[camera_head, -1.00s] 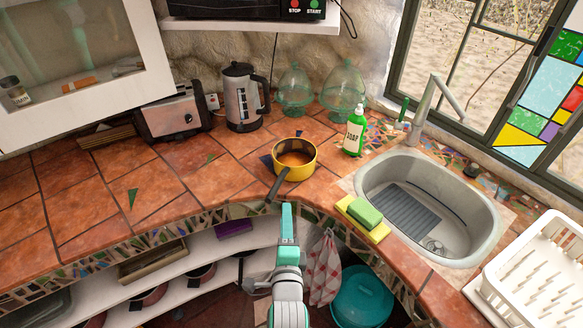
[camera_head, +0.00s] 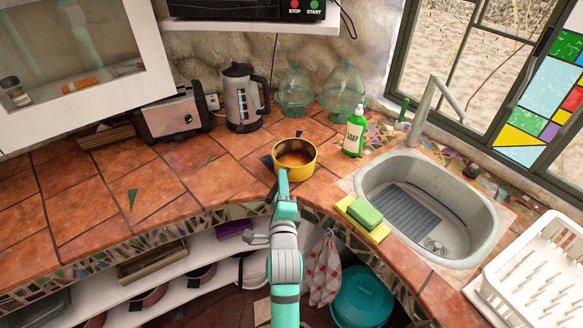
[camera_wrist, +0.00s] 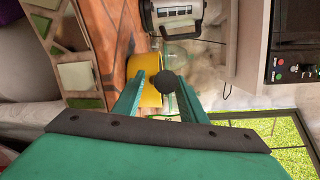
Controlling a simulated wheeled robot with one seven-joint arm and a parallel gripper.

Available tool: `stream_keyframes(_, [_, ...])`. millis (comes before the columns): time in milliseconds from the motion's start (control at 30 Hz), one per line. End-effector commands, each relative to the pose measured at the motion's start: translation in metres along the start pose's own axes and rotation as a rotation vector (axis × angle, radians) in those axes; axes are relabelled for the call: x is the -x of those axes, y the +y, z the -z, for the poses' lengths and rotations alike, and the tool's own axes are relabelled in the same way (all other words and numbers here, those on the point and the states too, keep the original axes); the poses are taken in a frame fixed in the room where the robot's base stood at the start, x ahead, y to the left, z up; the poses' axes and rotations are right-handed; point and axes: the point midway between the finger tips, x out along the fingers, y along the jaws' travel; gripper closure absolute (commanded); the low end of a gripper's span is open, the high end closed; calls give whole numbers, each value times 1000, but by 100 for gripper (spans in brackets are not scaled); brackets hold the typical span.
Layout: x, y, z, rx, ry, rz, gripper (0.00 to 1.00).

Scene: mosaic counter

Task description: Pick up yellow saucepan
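The yellow saucepan (camera_head: 296,168) stands upright on the tiled counter near its front edge, left of the soap bottle. My gripper (camera_head: 283,182) is at the handle, just in front of the pan. In the wrist view, the dark round handle end (camera_wrist: 166,84) lies between the two green fingers of my gripper (camera_wrist: 163,96), which stand apart. Whether either finger touches the handle is unclear. The yellow pan side (camera_wrist: 145,66) shows beyond the fingers.
A green soap bottle (camera_head: 355,132) stands right of the pan. A sponge (camera_head: 364,213) lies by the sink (camera_head: 480,215). A kettle (camera_head: 241,98), a toaster (camera_head: 177,114) and glass domes (camera_head: 342,90) stand behind. The counter left of the pan is clear.

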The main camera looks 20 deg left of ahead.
Motion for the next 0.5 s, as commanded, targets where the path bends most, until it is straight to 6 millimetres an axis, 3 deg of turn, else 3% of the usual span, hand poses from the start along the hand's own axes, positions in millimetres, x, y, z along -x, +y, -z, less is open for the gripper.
stream_keyframes(200, [-24,0,0,0,0,-1,62])
stream_keyframes(467, [-26,1,1,0,0,-1,62])
stream_keyframes(500, [-26,1,1,0,0,-1,69])
